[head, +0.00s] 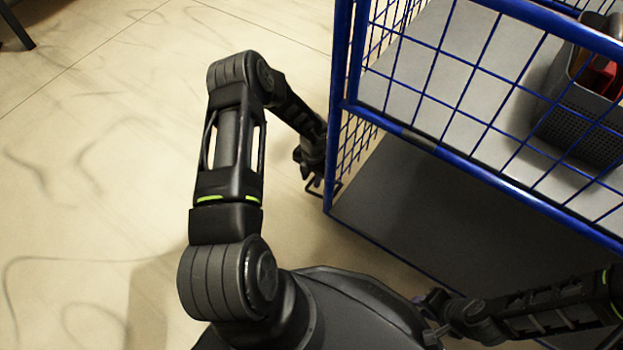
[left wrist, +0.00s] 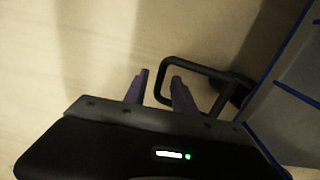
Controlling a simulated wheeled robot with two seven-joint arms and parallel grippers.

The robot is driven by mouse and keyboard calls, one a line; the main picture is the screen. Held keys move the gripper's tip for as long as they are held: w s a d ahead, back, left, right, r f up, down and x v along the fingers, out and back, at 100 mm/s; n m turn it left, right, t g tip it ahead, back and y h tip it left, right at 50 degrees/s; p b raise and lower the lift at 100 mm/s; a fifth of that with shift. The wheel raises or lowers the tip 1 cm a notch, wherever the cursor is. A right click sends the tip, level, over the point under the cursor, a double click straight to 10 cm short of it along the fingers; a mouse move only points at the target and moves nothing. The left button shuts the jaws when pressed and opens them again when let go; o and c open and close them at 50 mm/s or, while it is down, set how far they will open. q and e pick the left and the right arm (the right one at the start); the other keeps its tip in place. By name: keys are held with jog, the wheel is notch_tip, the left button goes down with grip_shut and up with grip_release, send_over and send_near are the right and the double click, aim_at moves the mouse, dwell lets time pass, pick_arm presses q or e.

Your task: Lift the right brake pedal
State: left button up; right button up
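The brake pedal, a black loop-shaped bar (left wrist: 215,72), sticks out near the floor at the corner of the blue cage cart (head: 333,150). It also shows small in the head view (head: 336,187). My left gripper (left wrist: 160,74) is low beside that corner, its two purple fingers apart. In the left wrist view, one finger lies left of the loop's near end and the other overlaps the loop's opening; I cannot tell whether either touches it. In the head view the left gripper (head: 311,180) is small and dark. My right gripper (head: 433,308) is at the lower right, its fingers unclear.
The cart's blue wire walls rise close to the right of my left forearm. A grey perforated basket (head: 580,130) with red and brown items sits on the cart's upper shelf. A dark lower deck (head: 420,200) lies below. The pale floor on the left is open.

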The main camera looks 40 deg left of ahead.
pick_arm(q)
grip_shut()
dwell(0.3)
dwell(1.1)
